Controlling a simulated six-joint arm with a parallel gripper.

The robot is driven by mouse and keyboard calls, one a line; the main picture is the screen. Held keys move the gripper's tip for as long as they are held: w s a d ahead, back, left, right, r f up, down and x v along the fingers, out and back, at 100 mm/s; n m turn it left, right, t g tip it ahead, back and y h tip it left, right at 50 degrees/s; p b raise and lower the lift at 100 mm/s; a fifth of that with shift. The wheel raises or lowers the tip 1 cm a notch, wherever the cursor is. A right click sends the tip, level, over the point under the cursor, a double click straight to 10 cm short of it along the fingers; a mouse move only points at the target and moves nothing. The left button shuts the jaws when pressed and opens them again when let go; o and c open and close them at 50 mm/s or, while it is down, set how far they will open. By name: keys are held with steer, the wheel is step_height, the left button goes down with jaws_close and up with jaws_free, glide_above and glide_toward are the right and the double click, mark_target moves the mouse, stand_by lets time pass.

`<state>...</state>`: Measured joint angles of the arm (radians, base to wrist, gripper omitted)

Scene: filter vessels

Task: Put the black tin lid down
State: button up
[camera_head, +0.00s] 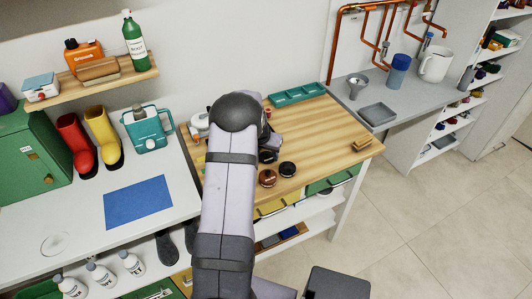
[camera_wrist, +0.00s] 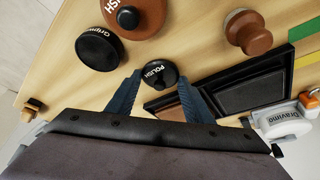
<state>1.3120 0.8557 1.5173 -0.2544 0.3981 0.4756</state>
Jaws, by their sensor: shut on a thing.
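The black tin lid (camera_wrist: 159,68), marked POLISH, is between the two fingertips of my gripper (camera_wrist: 160,80) in the wrist view. My gripper is shut on it; its height above the wood cannot be told. A black round tin (camera_wrist: 99,50) with white lettering is just left of it. A larger brown tin (camera_wrist: 136,14), cut by the top edge, is above it. In the head view the brown tin (camera_head: 267,179) and a black tin (camera_head: 287,169) are on the wooden worktop (camera_head: 325,140). My arm hides most of my gripper there.
A black compartmented tray (camera_wrist: 255,92) is close on the right of my gripper, with a brown knob (camera_wrist: 247,34) beyond it. A white tape measure (camera_wrist: 284,121) is farther right. A teal tray (camera_head: 297,94) lies at the worktop's back. The worktop's right part is mostly clear.

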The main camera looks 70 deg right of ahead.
steer(key=shift+f, duration=0.2)
steer(key=o, duration=1)
steer(key=shift+r, duration=0.1)
steer(key=shift+r, duration=0.1)
steer(key=shift+r, duration=0.15)
steer(key=b+v, duration=0.2)
steer(key=v, duration=0.9)
steer(key=shift+a+r+b, duration=0.15)
steer(key=shift+r+b, duration=0.25)
